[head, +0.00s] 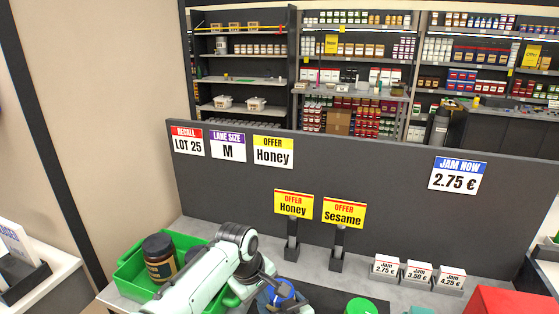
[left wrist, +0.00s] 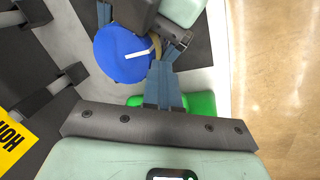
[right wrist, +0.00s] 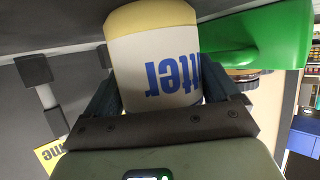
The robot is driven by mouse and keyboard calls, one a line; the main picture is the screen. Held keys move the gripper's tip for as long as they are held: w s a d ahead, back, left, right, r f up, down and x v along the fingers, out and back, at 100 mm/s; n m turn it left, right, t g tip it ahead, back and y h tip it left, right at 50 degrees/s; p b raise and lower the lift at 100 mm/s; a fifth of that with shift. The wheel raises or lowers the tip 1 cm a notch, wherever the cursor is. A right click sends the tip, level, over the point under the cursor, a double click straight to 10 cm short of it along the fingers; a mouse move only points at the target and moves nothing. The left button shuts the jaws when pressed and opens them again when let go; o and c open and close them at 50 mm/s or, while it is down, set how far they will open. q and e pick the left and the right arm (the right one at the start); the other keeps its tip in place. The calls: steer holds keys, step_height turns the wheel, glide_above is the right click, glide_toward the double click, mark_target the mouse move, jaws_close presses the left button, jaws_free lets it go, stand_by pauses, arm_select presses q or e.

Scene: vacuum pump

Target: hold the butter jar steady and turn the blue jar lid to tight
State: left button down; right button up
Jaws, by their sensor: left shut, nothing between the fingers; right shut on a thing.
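The blue jar lid (head: 284,289) is at the bottom of the head view, partly hidden by my left arm. In the left wrist view the blue lid (left wrist: 118,58) shows from above as a disc with a white mark. My left gripper (left wrist: 163,68) is shut and empty, its fingers close to the lid's right edge; I cannot tell whether they touch it. My right gripper (right wrist: 155,90) is shut on the jar's body from both sides.
A green lid (head: 361,306) is right of the blue lid. Sign holders (head: 337,246) and price cards (head: 418,273) stand before a dark panel (head: 390,190) behind the counter.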

arm_select(q)
steer(key=w+d+v, duration=0.1)
steer(key=v, duration=0.5)
steer(key=shift+s+a, duration=0.2)
steer(key=shift+s, duration=0.05)
steer(key=shift+r, duration=0.1)
arm_select(e)
steer(key=o, duration=1.2)
steer(key=shift+c, duration=0.2)
